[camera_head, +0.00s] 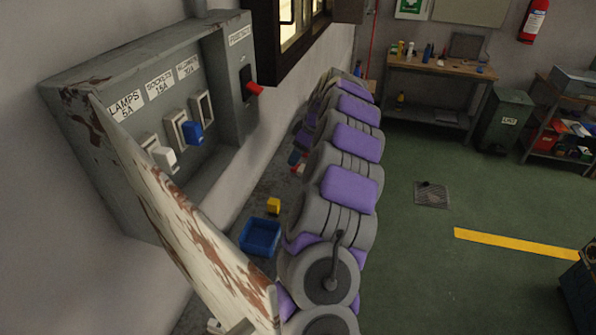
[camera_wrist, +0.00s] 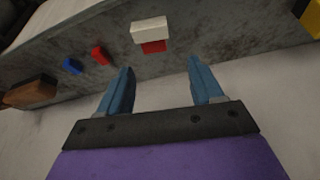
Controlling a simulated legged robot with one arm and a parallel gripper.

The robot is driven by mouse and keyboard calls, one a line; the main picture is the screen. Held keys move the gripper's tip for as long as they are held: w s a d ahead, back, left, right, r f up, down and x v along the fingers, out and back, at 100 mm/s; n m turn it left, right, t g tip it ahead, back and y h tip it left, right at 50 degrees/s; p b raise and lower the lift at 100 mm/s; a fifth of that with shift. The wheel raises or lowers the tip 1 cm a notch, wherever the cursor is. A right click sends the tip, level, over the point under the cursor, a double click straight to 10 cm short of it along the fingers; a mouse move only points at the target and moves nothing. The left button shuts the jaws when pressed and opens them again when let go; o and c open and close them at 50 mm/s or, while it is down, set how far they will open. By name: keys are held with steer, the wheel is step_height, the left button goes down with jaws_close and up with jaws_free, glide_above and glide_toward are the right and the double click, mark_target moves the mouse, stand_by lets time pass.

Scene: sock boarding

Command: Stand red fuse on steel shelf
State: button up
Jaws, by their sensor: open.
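In the wrist view a block with a white upper part and a red lower part, seemingly the red fuse (camera_wrist: 153,45), sits on the grey, scuffed steel shelf (camera_wrist: 195,38). A small red and white patch, likely the same fuse (camera_head: 299,169), shows beside my arm in the head view. My gripper (camera_wrist: 162,82) is open, its two blue fingers spread, with nothing held between them. The fuse is beyond the fingertips, roughly in line with the gap. In the head view my arm hides most of the gripper.
A small blue piece (camera_wrist: 72,66), a small red piece (camera_wrist: 99,55) and a brown block (camera_wrist: 30,92) lie left of the fuse. A blue tray (camera_head: 260,236) and a yellow block (camera_head: 273,206) are nearer me. The fuse box (camera_head: 110,80) overhangs on the left wall.

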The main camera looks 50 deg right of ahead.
mark_target(297, 166)
steer(key=f, duration=0.1)
steer(key=w+f, duration=0.1)
steer(key=f, duration=0.3)
steer(key=shift+w+d+b, duration=0.25)
steer(key=shift+d+b, duration=0.05)
steer(key=shift+d, duration=0.1)
steer(key=shift+w+a+f, duration=0.1)
steer(key=shift+f, duration=0.15)
steer(key=shift+a, duration=0.2)
steer(key=shift+a+r, duration=0.1)
steer(key=shift+a, duration=0.1)
steer(key=shift+c, duration=1.1)
steer(key=shift+d, duration=0.15)
steer(key=c, duration=1)
